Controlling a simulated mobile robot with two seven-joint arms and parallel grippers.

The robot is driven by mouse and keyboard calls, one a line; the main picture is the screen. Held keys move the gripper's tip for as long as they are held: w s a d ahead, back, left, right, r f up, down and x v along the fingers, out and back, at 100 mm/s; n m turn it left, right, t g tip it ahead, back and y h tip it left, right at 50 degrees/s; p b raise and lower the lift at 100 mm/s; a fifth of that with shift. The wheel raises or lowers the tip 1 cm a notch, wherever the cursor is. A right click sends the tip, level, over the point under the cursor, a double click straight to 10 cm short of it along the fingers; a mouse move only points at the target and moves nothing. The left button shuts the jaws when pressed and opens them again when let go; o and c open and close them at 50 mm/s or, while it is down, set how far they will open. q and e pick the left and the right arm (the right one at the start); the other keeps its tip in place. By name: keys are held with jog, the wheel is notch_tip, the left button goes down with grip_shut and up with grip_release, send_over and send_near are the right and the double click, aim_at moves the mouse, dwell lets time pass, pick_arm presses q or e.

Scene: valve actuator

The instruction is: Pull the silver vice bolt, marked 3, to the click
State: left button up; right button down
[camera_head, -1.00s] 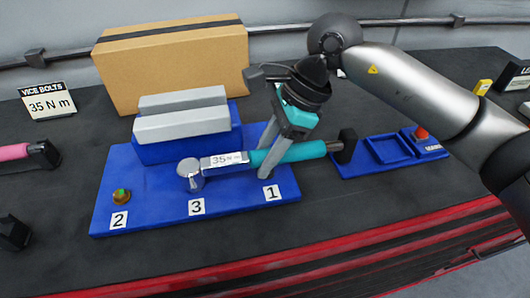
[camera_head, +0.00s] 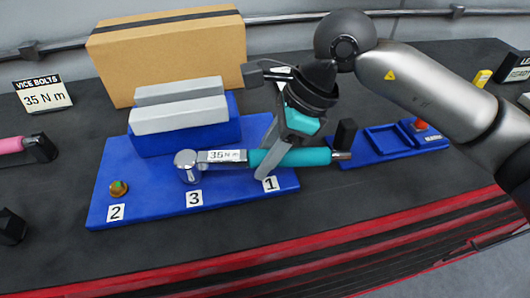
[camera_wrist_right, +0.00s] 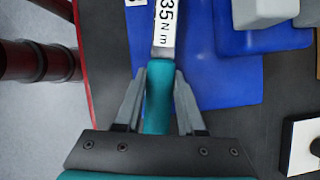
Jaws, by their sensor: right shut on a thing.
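A torque wrench (camera_head: 300,157) with a teal handle and a "35 N m" label lies across the blue vice base (camera_head: 140,215). Its silver round head (camera_head: 186,163) sits over the place marked 3 and hides the bolt there. My right gripper (camera_head: 264,172) is shut on the teal handle, near mark 1. In the right wrist view the handle (camera_wrist_right: 158,90) runs between the two fingers (camera_wrist_right: 157,95). A bolt with a brown and green top (camera_head: 118,188) stands at mark 2. Any bolt at mark 1 is hidden by my gripper. My left gripper is not in view.
Grey vice jaws (camera_head: 180,115) stand on the base behind the wrench, with a cardboard box (camera_head: 165,60) behind them. A "VICE BOLTS 35 N m" sign (camera_head: 43,95) stands left. A blue tray (camera_head: 385,140) lies right of the base. A pink-handled tool (camera_head: 12,145) lies far left.

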jog(key=shift+s+m+t+b, duration=0.55)
jog(key=shift+s+m, duration=0.45)
jog(key=shift+s, duration=0.15)
jog(key=shift+s, duration=0.1)
jog(key=shift+s+a+m+t+b, duration=0.25)
jog(key=shift+s+m+t+b, duration=0.3)
jog(key=shift+s+m, duration=0.55)
jog(key=shift+s, duration=0.1)
